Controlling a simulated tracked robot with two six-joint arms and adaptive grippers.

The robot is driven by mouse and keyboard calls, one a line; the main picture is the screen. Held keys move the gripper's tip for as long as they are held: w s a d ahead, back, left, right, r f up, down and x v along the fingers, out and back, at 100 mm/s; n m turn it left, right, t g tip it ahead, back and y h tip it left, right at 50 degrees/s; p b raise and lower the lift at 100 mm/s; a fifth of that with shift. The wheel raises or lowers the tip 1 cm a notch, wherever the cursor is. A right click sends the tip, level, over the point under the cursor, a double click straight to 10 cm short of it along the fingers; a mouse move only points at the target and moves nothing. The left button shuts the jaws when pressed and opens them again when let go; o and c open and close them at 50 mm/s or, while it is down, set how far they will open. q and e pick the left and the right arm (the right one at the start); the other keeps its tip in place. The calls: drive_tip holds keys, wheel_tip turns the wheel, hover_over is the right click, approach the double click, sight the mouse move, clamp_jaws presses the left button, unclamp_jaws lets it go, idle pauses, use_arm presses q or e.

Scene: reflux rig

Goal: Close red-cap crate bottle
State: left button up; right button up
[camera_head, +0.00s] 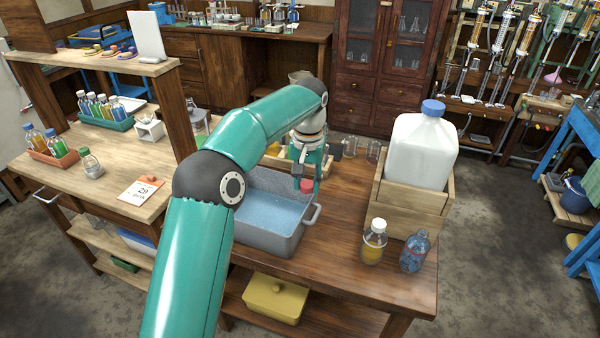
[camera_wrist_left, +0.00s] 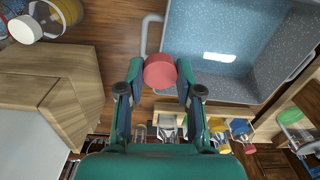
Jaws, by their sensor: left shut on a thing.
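My left gripper (camera_head: 309,172) points down over the right end of the grey basin, shut on a red cap (camera_head: 307,185). In the left wrist view the cap (camera_wrist_left: 160,71) sits between the two fingertips; no bottle shows under it. A wooden crate (camera_head: 276,163) stands behind the basin, partly hidden by my arm. In the left wrist view several small vessels (camera_wrist_left: 240,128) show near the crate's side, and I cannot tell which one the cap fits. My right gripper is not in view.
The grey basin (camera_head: 299,243) with blue liquid lies under the gripper. A white jug (camera_head: 420,150) stands in a wooden box (camera_head: 408,212) to the right. A yellow-filled bottle (camera_head: 373,247) and a blue bottle (camera_head: 414,252) stand in front of it. Table between basin and box is clear.

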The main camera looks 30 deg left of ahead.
use_arm(q)
drive_tip(key=s+d+f+m, duration=0.1)
drive_tip(key=s+d+f, duration=0.2)
drive_tip(key=d+f, duration=0.1)
drive_tip(key=s+d+f+m, duration=0.1)
drive_tip(key=s+d+f, duration=0.1)
drive_tip(key=d+f, duration=0.2)
drive_tip(key=s+d+f+m, duration=0.1)
drive_tip(key=s+d+f, duration=0.2)
drive_tip(key=f, duration=0.5)
drive_tip(key=shift+s+d+f+m, duration=0.1)
drive_tip(key=shift+s+d+m, duration=0.05)
drive_tip(key=shift+d, duration=0.3)
drive_tip(key=shift+s+d+f+m, duration=0.1)
drive_tip(key=shift+s+d+m, duration=0.05)
drive_tip(key=shift+d, duration=0.25)
